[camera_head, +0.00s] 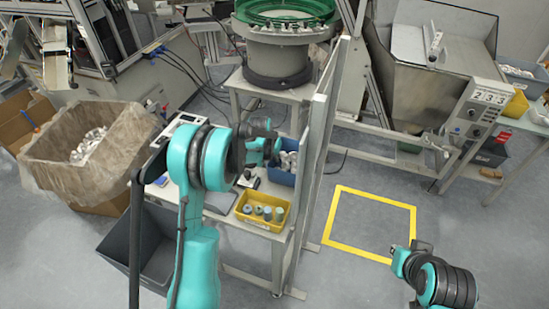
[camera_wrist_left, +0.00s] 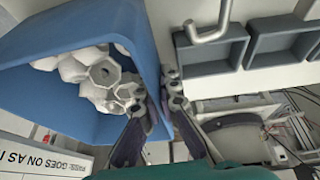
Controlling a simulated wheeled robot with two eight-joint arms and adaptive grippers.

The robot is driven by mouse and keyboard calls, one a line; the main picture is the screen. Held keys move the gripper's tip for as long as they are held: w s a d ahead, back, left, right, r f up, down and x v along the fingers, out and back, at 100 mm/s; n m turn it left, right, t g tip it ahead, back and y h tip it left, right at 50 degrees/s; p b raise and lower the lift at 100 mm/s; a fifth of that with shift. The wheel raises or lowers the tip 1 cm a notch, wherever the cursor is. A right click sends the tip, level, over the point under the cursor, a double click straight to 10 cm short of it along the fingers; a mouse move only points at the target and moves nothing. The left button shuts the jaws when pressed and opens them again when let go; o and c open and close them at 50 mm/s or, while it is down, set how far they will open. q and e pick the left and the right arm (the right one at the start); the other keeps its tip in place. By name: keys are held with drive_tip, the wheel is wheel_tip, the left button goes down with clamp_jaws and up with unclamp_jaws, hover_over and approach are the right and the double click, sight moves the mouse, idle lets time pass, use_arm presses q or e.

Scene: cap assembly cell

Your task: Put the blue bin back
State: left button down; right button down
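The blue bin (camera_head: 282,177) is at the right rear of the work table, beside the frame post, partly hidden behind my left gripper (camera_head: 262,147). It holds several pale caps. In the left wrist view the blue bin (camera_wrist_left: 95,22) fills the upper left, with white hexagonal caps inside. My left gripper (camera_wrist_left: 160,103) has one finger on each side of the bin's near side wall, close against it, and looks shut on that wall. I cannot tell whether the bin is lifted. My right gripper (camera_head: 412,252) is at the lower right, above the floor; its fingers are unclear.
A yellow bin (camera_head: 262,222) with several cylinders stands at the table's front. A metal frame post (camera_head: 312,150) rises close to the blue bin's right. A green-topped bowl feeder (camera_head: 280,40) stands behind. A yellow square (camera_head: 337,215) marks clear floor. Grey trays (camera_wrist_left: 208,55) show in the wrist view.

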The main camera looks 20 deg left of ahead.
use_arm(q)
drive_tip(key=shift+f, duration=0.15)
drive_tip(key=c, duration=2)
unclamp_jaws()
drive_tip(key=shift+r, duration=0.35)
drive_tip(key=s+d+r+p, duration=0.1)
drive_tip(key=s+r+p, duration=0.1)
drive_tip(key=s+r, duration=0.55)
drive_tip(key=s+d+r+p, duration=0.1)
drive_tip(key=s+r, duration=0.4)
drive_tip(key=r, duration=0.6)
drive_tip(key=s+d+t, duration=0.1)
drive_tip(key=s+d, duration=0.1)
drive_tip(key=s, duration=0.8)
drive_tip(key=s+d+r+t, duration=0.1)
drive_tip(key=s+d, duration=0.1)
drive_tip(key=s, duration=0.9)
drive_tip(key=shift+s+d+r+t+y, duration=0.15)
drive_tip(key=shift+r+t+y, duration=0.15)
drive_tip(key=shift+y, duration=0.1)
